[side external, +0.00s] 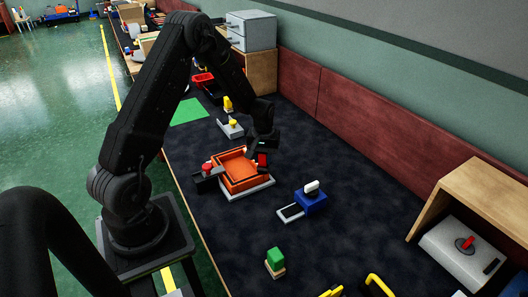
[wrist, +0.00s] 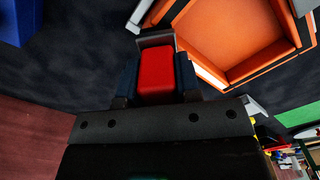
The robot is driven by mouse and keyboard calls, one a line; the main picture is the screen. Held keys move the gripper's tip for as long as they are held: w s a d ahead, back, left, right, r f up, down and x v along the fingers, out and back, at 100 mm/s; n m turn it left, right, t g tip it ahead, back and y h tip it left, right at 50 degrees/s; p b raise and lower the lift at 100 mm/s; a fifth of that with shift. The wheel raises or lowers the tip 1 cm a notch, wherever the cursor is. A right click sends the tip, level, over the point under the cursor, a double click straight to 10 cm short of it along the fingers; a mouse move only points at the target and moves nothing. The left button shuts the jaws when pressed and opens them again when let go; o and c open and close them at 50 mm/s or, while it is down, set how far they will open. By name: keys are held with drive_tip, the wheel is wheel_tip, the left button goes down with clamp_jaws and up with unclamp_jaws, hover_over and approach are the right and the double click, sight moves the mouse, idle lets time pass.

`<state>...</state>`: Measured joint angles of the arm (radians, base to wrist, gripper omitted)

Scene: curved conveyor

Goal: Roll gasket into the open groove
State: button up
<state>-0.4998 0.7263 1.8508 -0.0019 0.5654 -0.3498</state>
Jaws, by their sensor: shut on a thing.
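An orange square housing with raised walls (side external: 240,184) sits on a pale base plate on the dark work surface. Its orange floor (wrist: 235,42) fills the upper right of the wrist view, with a dark line along its rim; I cannot tell whether that line is the groove or the gasket. My gripper (side external: 263,150) points down at the right edge of the housing. It is shut on a red block (wrist: 155,75), which also shows in the side view (side external: 262,160). A grey piece (wrist: 155,39) lies just beyond the red block, close to the housing's edge. Contact with the rim is unclear.
A dark block with a red knob (side external: 208,170) stands left of the housing. A blue block with a white top (side external: 311,197) is to the right. A yellow-knobbed piece (side external: 232,127) and green mat (side external: 189,112) lie behind. A green block (side external: 275,257) stands in front.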

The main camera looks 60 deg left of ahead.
drive_tip(key=shift+a+f, duration=0.1)
drive_tip(key=shift+a, duration=6.85)
drive_tip(key=shift+d, duration=7.3)
drive_tip(key=shift+a+r, duration=0.1)
drive_tip(key=shift+r, duration=4.05)
drive_tip(key=shift+s, duration=0.1)
